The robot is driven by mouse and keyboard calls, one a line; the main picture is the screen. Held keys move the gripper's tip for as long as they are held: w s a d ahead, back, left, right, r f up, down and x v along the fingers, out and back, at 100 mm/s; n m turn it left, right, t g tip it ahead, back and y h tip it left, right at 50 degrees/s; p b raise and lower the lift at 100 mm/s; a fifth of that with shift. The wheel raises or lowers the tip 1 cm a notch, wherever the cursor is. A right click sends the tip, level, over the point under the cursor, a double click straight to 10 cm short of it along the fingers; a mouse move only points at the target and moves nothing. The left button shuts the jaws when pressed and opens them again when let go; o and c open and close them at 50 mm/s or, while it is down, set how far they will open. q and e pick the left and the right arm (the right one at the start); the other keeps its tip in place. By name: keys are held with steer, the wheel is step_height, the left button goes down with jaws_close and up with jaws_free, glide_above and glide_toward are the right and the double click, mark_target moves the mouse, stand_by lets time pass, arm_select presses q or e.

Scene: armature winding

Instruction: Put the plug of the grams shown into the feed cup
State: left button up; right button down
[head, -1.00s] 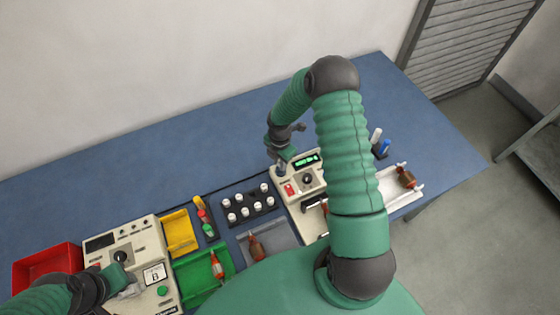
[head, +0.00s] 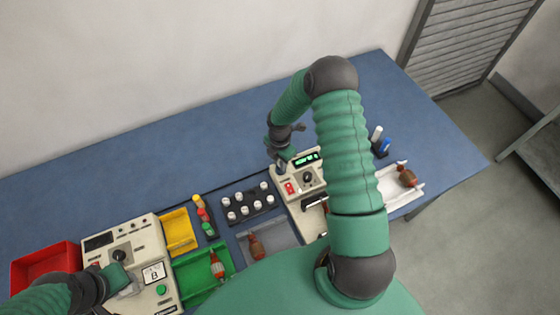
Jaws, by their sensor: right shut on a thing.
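My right gripper (head: 282,166) points down at the back left corner of the cream winding machine (head: 312,183), by its lit green display (head: 306,159). It is shut on a plug, which is too small and covered to make out. The digits on the display are too small to read. The feed cup cannot be made out; the gripper may hide it. A black rack (head: 249,207) holds several white plugs (head: 245,210), with a gap in its back row. My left gripper (head: 126,289) is low over the left cream tester (head: 133,262); its jaws are unclear.
A white cradle (head: 391,183) with an armature is at the right. The back of the blue table (head: 150,155) is clear.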

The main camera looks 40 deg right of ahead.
steer(key=shift+f+b, duration=0.35)
steer(key=shift+f, duration=0.25)
stand_by(0.4)
steer(key=c, duration=1.1)
jaws_free()
steer(key=shift+c, duration=0.2)
step_height(320, 180, up, 17)
steer(key=b, duration=0.2)
steer(key=shift+f, duration=0.15)
